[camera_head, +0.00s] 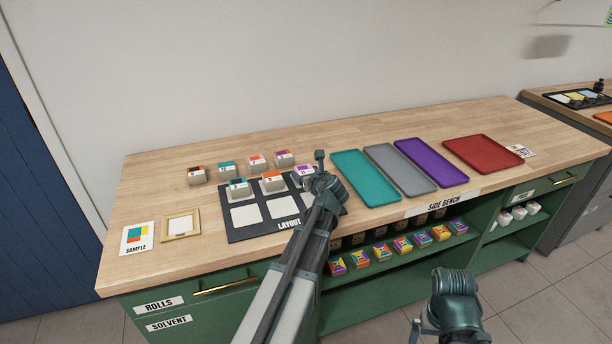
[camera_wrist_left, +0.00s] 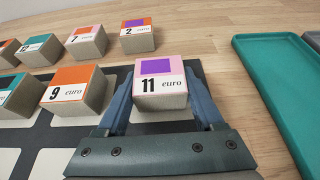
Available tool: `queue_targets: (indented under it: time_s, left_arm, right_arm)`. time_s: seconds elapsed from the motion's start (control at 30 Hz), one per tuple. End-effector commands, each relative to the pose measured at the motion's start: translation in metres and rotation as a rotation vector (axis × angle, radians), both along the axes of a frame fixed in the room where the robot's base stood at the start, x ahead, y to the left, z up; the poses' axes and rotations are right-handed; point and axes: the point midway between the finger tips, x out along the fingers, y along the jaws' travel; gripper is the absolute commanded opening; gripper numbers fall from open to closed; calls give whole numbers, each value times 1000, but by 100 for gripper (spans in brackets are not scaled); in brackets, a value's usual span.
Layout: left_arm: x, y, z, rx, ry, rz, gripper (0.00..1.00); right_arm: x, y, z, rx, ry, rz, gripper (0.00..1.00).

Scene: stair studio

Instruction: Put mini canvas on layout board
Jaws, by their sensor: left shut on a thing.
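The layout board (camera_head: 238,232) is a dark panel with white cells on the bench. A mini canvas block marked 11 (camera_wrist_left: 158,86), pink with a purple patch, is between the fingers of my left gripper (camera_wrist_left: 160,95). The block is at the board's back right cell; I cannot tell whether it touches the board. In the head view my left gripper (camera_head: 312,180) partly covers it. Block 9 (camera_wrist_left: 76,90), orange, and a teal and dark block (camera_head: 238,187) sit in the other back cells. The front cells are white and empty. My right wrist (camera_head: 455,283) shows low right, its fingers hidden.
Several more blocks, such as 7 (camera_wrist_left: 86,42) and 2 (camera_wrist_left: 137,36), stand behind the board. Teal (camera_head: 366,178), grey (camera_head: 399,170), purple (camera_head: 431,162) and red (camera_head: 483,153) trays lie to the right. A sample card (camera_head: 137,238) and small frame (camera_head: 180,224) lie left.

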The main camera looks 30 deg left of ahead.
Motion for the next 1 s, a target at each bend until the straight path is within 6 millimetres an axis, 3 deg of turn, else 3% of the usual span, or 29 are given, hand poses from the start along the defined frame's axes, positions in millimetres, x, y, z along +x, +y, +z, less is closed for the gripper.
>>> queue_targets:
  time_s: [0.03, 0.2, 0.57, 1.0]
  left_arm:
    - [0, 0, -1, 0, 0, 0, 73]
    - [0, 0, -1, 0, 0, 0, 99]
    - [-1, -1, 5, 0, 0, 0, 99]
    - [-54, -61, 38, 0, 1, -4, 99]
  right_arm:
    - [0, 0, -2, 0, 0, 0, 99]
    - [0, 0, -1, 0, 0, 0, 99]
    - [0, 0, 5, 0, 0, 0, 99]
    - [0, 0, 38, 0, 0, 0, 99]
